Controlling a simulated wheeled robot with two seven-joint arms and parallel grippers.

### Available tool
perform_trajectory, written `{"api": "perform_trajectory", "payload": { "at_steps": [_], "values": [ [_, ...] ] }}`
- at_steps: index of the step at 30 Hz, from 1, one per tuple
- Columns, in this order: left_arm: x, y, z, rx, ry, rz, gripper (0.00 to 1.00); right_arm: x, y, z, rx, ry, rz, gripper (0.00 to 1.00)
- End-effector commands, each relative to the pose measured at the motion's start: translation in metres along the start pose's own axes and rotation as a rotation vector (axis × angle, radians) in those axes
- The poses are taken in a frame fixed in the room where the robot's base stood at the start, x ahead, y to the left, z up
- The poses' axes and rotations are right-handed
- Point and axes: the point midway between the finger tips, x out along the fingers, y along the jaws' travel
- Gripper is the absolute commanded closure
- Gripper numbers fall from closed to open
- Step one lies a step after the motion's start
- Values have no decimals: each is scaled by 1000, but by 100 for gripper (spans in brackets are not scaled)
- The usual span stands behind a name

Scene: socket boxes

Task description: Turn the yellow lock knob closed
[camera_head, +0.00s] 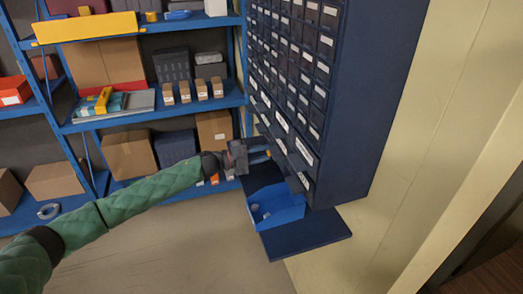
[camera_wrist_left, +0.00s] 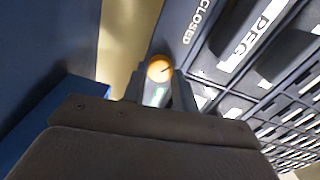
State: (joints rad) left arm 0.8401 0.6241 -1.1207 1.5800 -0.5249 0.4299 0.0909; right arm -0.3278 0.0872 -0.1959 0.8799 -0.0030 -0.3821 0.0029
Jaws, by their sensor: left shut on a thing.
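The yellow lock knob (camera_wrist_left: 160,69) shows in the left wrist view on the dark blue cabinet (camera_head: 361,90), between my fingertips. A thin dark line crosses its face. White lettering reading CLOSED (camera_wrist_left: 197,22) is printed on the panel up and to the right of the knob. My left gripper (camera_wrist_left: 160,88) is shut on the knob. In the head view my left gripper (camera_head: 258,153) is against the lower front of the cabinet, and the knob is hidden there. My right gripper is in neither view.
Blue shelving (camera_head: 150,112) with boxes stands behind my left arm. The floor (camera_head: 180,235) in front is clear.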

Motion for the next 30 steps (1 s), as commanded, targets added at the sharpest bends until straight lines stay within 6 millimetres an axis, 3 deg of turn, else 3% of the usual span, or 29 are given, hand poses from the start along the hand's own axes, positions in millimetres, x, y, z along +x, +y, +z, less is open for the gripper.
{"api": "perform_trajectory", "payload": {
  "at_steps": [9,29,30],
  "values": [
    [-1,-1,1,-166,-2,0,95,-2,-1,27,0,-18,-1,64],
    [-1,0,1,-222,-2,0,95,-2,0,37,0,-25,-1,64],
    [-1,1,1,-222,-2,0,66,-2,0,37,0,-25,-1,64]
  ]
}}
